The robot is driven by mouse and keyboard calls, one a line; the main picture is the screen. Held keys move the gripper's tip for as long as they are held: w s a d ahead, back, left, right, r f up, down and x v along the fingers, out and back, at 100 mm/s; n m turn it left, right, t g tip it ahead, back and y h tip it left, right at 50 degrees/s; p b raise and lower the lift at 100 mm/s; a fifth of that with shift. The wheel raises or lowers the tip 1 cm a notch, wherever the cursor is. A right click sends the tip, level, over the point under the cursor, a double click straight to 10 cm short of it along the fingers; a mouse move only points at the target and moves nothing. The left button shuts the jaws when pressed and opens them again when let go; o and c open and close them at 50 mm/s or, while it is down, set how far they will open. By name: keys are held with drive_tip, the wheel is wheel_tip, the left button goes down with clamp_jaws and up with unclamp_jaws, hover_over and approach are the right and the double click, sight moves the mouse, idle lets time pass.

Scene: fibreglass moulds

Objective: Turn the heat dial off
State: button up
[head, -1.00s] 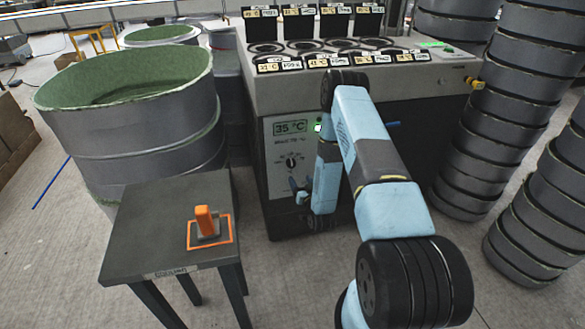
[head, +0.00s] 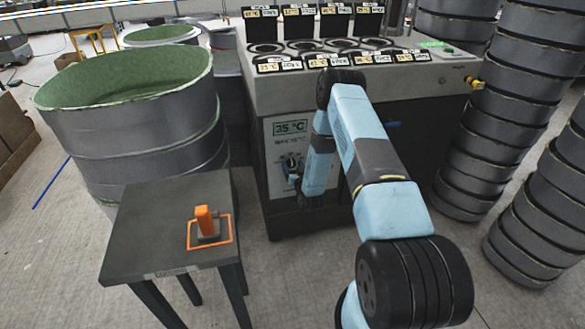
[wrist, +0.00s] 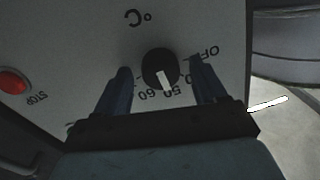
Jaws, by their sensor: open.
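The heat dial (wrist: 160,66) is a round black knob with a white pointer on a pale panel (wrist: 205,30). In the wrist view the panel's lettering is upside down, and the pointer is toward the 50 mark. OFF is printed to the right of the dial. My gripper (wrist: 159,72) is open, with one blue finger on each side of the dial and a gap on both sides. Contact with the panel cannot be told. In the head view my gripper (head: 292,174) is at the panel, just below the dial, and partly covers it.
The display (head: 290,127) above the dial reads 35 °C. A red STOP button (wrist: 14,82) is on the panel at the left in the wrist view. A dark side table (head: 150,215) with an orange-handled object (head: 205,221) stands left of my arm. Stacked round moulds (head: 520,90) stand at the right.

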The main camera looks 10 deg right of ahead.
drive_tip(key=shift+c, duration=0.5)
drive_tip(key=c, duration=0.9)
drive_tip(key=shift+a, duration=0.15)
drive_tip(key=shift+c, duration=0.3)
